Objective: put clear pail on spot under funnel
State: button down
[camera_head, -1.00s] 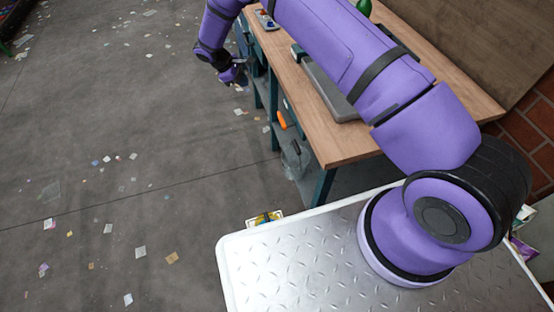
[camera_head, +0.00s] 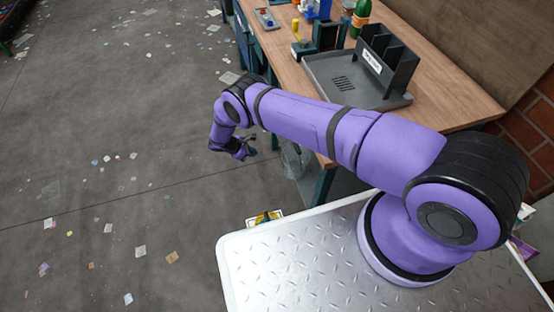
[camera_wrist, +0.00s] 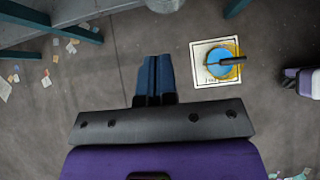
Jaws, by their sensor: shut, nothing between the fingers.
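A clear pail (camera_head: 296,160) stands on the floor beside the workbench leg, partly hidden behind my arm in the head view. What looks like its rim (camera_wrist: 165,4) is cut off at the top edge of the wrist view. My gripper (camera_head: 248,146) hangs over the floor to the left of the pail. In the wrist view my gripper (camera_wrist: 155,62) has its fingers together with nothing between them.
A workbench (camera_head: 440,112) carries a grey tray, a black divided holder (camera_head: 385,62) and a green bottle (camera_head: 360,18). A white printed sheet (camera_wrist: 198,52) lies on the floor with a round blue-and-yellow object (camera_wrist: 220,64) on it. Open floor with scattered paper lies left.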

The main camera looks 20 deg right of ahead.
jog(key=s+d+r+x, duration=0.1)
jog(key=x, duration=1.3)
jog(key=shift+d, duration=0.3)
jog(key=shift+r, duration=0.15)
